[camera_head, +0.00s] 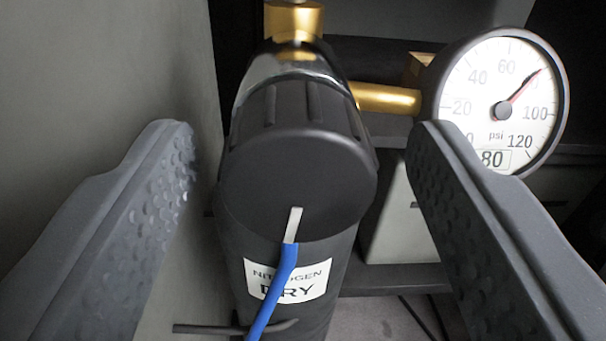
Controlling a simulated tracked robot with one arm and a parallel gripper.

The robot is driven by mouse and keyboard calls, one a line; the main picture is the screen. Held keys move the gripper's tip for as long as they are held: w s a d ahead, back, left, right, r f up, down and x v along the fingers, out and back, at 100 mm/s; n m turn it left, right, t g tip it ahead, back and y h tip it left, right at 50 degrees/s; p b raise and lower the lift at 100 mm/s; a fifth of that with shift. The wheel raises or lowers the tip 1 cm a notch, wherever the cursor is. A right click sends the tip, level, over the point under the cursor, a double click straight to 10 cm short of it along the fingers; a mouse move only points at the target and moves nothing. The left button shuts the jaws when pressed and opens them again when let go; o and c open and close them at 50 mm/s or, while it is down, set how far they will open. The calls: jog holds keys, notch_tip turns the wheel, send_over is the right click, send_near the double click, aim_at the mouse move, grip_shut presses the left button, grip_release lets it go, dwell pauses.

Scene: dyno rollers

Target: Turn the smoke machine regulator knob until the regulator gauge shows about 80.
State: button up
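The black ribbed regulator knob (296,175) is in the middle of the view, its round face toward me. A pale strip (295,222) shows at the lower part of its face. The round white regulator gauge (485,85) is at the upper right; its red and dark needle points up and right, between 60 and 100, at about 80. A small box at the gauge's bottom reads 80. My gripper (298,140) is open, one finger on each side of the knob, with a visible gap on both sides. The right finger covers the gauge's lower left edge.
A dark cylinder with a white label (290,280) reading nitrogen dry stands below the knob. A blue strip (268,290) runs down across it. Brass fittings (385,98) join the regulator to the gauge. A grey wall (105,75) is close on the left.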

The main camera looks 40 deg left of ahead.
jog(key=p+v, duration=0.9)
jog(key=v, duration=0.4)
jog(key=shift+s+d, duration=0.3)
dwell(0.3)
dwell(0.3)
